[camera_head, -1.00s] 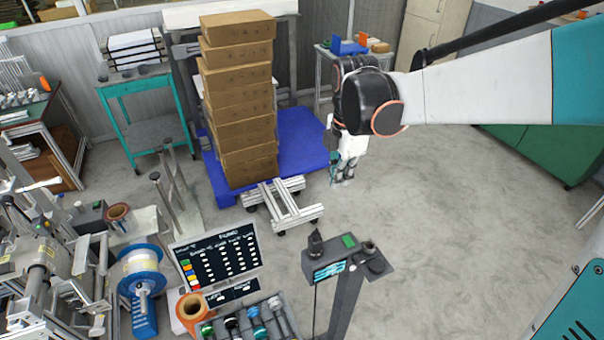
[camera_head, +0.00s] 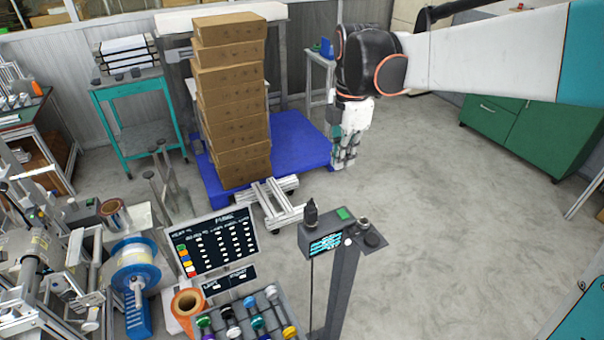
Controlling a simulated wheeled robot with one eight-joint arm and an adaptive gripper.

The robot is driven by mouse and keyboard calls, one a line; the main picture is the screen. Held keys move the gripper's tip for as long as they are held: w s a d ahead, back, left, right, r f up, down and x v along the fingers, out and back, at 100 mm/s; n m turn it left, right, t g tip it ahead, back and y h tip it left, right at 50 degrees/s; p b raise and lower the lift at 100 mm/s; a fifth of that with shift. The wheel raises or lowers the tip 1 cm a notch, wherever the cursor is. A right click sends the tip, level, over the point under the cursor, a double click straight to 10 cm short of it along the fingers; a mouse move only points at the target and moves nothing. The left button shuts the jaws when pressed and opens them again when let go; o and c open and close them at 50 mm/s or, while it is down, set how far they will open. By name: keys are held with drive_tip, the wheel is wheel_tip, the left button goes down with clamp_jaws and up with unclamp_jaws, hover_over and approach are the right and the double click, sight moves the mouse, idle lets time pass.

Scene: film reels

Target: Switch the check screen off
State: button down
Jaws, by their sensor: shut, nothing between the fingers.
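A small lit screen with cyan stripes (camera_head: 326,243), which looks like the check screen, is on the front of a dark grey post-mounted console (camera_head: 345,232). The console's top carries a black knob-like part (camera_head: 311,212), a green button or pad (camera_head: 343,213) and a round dark part (camera_head: 372,240) at its right. A small white dot shows by the screen's right end. My gripper (camera_head: 343,166) points down, shut and empty, beyond the console and well apart from it, near the blue pallet's right edge.
A black chart board (camera_head: 214,243) and a tray of coloured-capped items (camera_head: 275,309) stand left of the console. Stacked cartons (camera_head: 232,105) stand on the blue pallet (camera_head: 297,140). Floor right of the console (camera_head: 450,230) is clear, up to a green cabinet (camera_head: 530,130).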

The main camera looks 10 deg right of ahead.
sight(336, 215)
drive_tip(key=shift+s+a+r, duration=0.1)
drive_tip(key=shift+s+a, duration=0.1)
drive_tip(key=shift+s, duration=0.4)
drive_tip(key=shift+s+a+r, duration=0.1)
drive_tip(key=shift+s+a, duration=0.05)
drive_tip(key=shift+s, duration=0.4)
drive_tip(key=shift+f, duration=0.15)
drive_tip(key=f+b, duration=0.1)
drive_tip(key=f, duration=0.3)
drive_tip(key=f+b, duration=0.1)
drive_tip(key=f, duration=0.4)
drive_tip(key=f+b, duration=0.1)
drive_tip(key=f, duration=0.3)
drive_tip(key=shift+w+d+f, duration=0.1)
drive_tip(key=shift+w+f, duration=0.25)
drive_tip(key=shift+f, duration=0.05)
drive_tip(key=shift+w+f, duration=0.1)
drive_tip(key=shift+f, duration=0.3)
